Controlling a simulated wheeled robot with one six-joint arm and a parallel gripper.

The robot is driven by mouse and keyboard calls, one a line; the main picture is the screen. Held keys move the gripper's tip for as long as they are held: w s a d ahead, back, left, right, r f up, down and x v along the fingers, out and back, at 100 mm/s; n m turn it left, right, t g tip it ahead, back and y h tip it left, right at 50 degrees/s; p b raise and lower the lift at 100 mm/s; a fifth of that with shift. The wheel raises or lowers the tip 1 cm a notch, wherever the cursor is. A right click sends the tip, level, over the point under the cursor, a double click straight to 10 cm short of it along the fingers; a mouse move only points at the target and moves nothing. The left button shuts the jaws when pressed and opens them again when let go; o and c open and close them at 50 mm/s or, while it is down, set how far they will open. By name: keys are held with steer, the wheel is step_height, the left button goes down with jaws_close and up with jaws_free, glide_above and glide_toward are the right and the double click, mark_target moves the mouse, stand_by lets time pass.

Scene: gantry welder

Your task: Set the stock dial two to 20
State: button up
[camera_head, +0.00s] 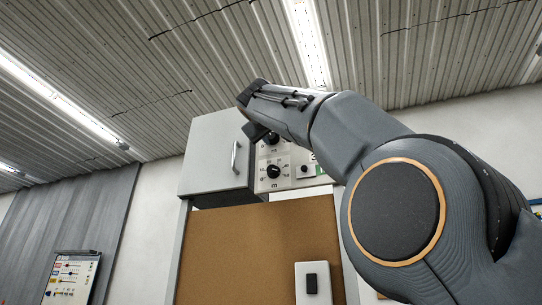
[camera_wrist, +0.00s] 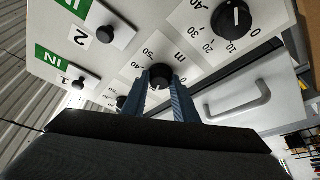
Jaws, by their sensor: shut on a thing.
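My gripper (camera_wrist: 161,85) is shut on a small black round dial (camera_wrist: 160,72) on a pale panel. Its two blue-grey fingers stand on either side of the dial. A larger black dial (camera_wrist: 232,18) with a white pointer line and a 0, 10, 20 scale is clear of the fingers. In the head view my gripper (camera_head: 260,132) is at the panel's upper dial (camera_head: 272,139), above a lower dial (camera_head: 273,171).
Black knobs marked 2 (camera_wrist: 116,36) and 1 (camera_wrist: 78,83) with green IN labels are close by. A grey cabinet (camera_head: 213,152) with a bar handle (camera_head: 235,157) adjoins the panel. A brown board (camera_head: 240,250) with a white switch plate (camera_head: 313,292) is below.

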stand_by(0.3)
steer(key=o, duration=1.1)
steer(key=shift+c, duration=0.2)
steer(key=d+b+v, duration=0.1)
steer(key=b+v, duration=0.3)
steer(key=v, duration=0.3)
steer(key=shift+s+a+f, duration=0.2)
steer(key=shift+s+a, duration=0.15)
steer(key=shift+a, duration=0.2)
